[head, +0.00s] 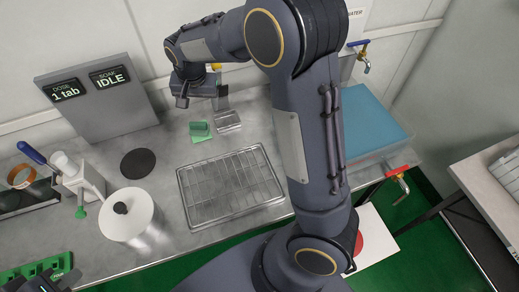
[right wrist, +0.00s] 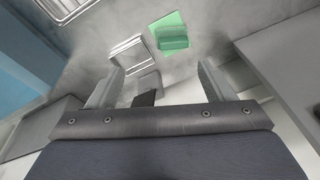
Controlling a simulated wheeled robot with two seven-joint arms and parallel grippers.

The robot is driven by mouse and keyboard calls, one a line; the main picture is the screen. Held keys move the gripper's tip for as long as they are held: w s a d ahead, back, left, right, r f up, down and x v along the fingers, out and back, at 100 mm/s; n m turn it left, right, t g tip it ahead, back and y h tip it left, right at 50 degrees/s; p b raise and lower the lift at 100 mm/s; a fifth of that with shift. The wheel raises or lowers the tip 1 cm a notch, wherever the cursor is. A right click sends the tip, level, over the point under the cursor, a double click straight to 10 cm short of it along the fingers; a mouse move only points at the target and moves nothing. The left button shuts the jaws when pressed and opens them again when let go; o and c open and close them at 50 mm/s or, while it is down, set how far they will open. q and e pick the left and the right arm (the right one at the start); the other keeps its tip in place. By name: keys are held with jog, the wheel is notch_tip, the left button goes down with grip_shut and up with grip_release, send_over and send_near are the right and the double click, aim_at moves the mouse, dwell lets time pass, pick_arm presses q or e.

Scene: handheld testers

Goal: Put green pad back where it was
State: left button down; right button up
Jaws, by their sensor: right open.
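The green pad (head: 199,128) is a small green block at the back of the steel counter. It sits on a flat, lighter green square (head: 201,138). In the right wrist view the pad (right wrist: 172,38) and the square (right wrist: 158,45) lie beyond the fingertips. My right gripper (head: 203,98) is open and empty, above the counter behind the pad and apart from it; its two fingers also show in the right wrist view (right wrist: 158,82). Only a dark part of my left gripper (head: 45,281) shows at the bottom left corner, its fingers unclear.
A small metal holder (head: 228,120) stands just right of the pad. A wire rack tray (head: 232,187) lies in front, a black disc (head: 138,163) and a steel canister (head: 130,222) to the left. A dose panel (head: 97,99) stands back left, a blue-topped basin (head: 375,122) right.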

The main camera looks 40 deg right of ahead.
jog(key=s+d+r+n+t+y, duration=0.15)
jog(key=s+r, duration=0.25)
jog(key=s, duration=0.4)
jog(key=s+d+r+n+y, duration=0.1)
jog(key=s+d+r+y, duration=0.25)
jog(key=s, duration=0.55)
jog(key=s+a+n+t, duration=0.2)
jog(key=s+a+n, duration=0.1)
jog(key=s, duration=0.9)
jog(key=shift+f+h, duration=0.4)
jog(key=shift+s, duration=0.1)
